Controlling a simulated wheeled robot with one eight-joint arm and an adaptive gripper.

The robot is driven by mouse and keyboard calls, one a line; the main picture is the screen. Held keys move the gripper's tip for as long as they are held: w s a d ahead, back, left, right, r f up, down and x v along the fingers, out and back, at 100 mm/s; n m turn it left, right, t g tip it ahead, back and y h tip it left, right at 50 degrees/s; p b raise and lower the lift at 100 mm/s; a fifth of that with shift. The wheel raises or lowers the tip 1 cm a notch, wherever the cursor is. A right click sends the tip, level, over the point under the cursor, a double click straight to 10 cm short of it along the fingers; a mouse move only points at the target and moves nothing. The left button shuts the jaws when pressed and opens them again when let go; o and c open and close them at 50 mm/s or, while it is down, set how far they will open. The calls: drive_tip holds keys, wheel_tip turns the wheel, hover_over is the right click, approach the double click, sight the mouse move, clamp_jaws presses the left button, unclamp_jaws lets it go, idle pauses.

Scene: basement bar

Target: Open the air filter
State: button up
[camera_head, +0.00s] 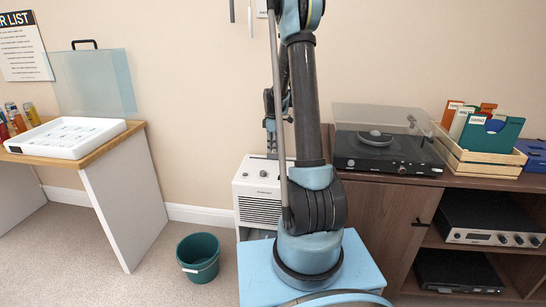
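A white box-shaped unit with a front grille (258,207), which I take to be the air filter, stands against the wall behind my arm. Its right side is hidden by my arm, and I cannot make out its top clearly. The far end of my arm hangs down behind the thick upright link, and my gripper (271,146) seems to be just above the unit's top. It is small and partly covered. I cannot tell whether it touches the unit or whether its fingers are apart.
A wooden cabinet (383,215) with a turntable (388,152) and a record crate (478,160) stands close on the right. A green bin (198,258) is on the floor at left. A table holds a white tray (66,137).

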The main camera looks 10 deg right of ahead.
drive_tip(key=shift+f, duration=2.25)
drive_tip(key=shift+c, duration=0.2)
